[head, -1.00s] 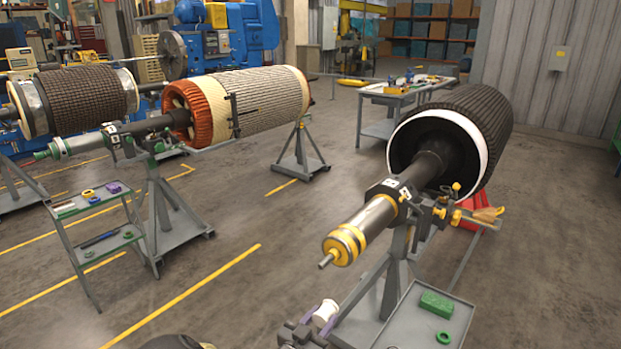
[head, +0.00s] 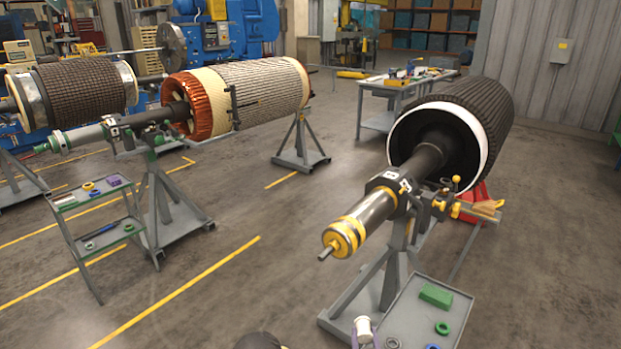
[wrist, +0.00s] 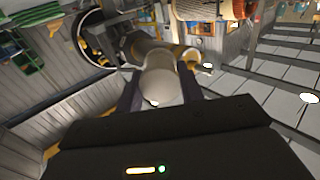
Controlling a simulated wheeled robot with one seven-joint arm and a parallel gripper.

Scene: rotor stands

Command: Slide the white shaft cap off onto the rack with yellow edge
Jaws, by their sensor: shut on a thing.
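The white shaft cap (head: 363,326) is a small pale cylinder at the bottom edge of the head view. My gripper (head: 364,340) has its purple-tinted fingers on either side of it, and the rest of it is cut off by the frame. In the wrist view the cap (wrist: 158,84) sits between the two dark fingers of my gripper (wrist: 160,95), which is shut on it. The cap is off the near shaft (head: 345,240), whose end has yellow bands and a thin bare tip. I cannot pick out a rack with a yellow edge for certain.
A grey tray (head: 405,322) beside the cap carries a green block (head: 436,295) and several rings. The near rotor (head: 470,120) rests on a grey stand. A tiered cart (head: 92,208) stands at the left. Open floor (head: 240,200) lies between.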

